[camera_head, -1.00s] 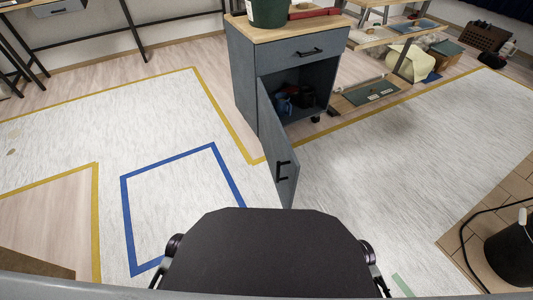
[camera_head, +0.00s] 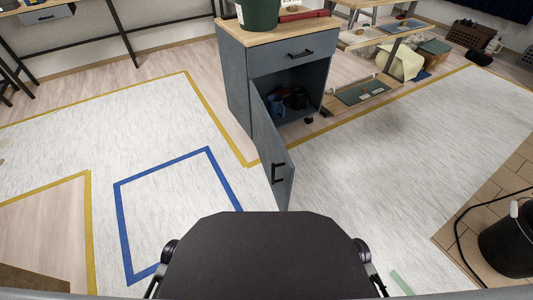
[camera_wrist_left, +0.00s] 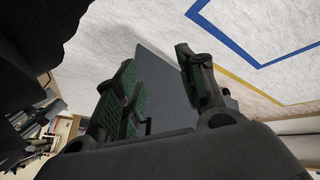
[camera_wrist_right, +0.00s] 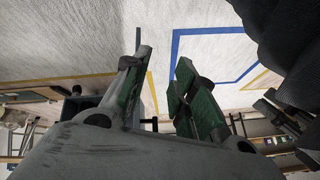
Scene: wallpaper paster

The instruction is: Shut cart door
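The grey-blue cart (camera_head: 235,85) stands at the centre back with a wooden top and a drawer. Its door (camera_head: 276,165) hangs wide open toward me, with a black handle (camera_head: 279,174) on it. Items sit inside the open compartment (camera_head: 300,100). In the left wrist view, my left gripper (camera_wrist_left: 158,78) has its green-padded fingers apart, with the grey door (camera_wrist_left: 160,75) seen beyond them. In the right wrist view, my right gripper (camera_wrist_right: 160,82) also has its fingers apart and nothing between them. Neither gripper shows in the head view.
A green bucket (camera_head: 258,12) stands on the cart top. A low shelf (camera_head: 362,92) is right of the cart. A black bucket (camera_head: 508,240) with a cable stands at the right. The white floor around the door is clear, marked with blue tape (camera_head: 120,220) and yellow tape (camera_head: 215,120).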

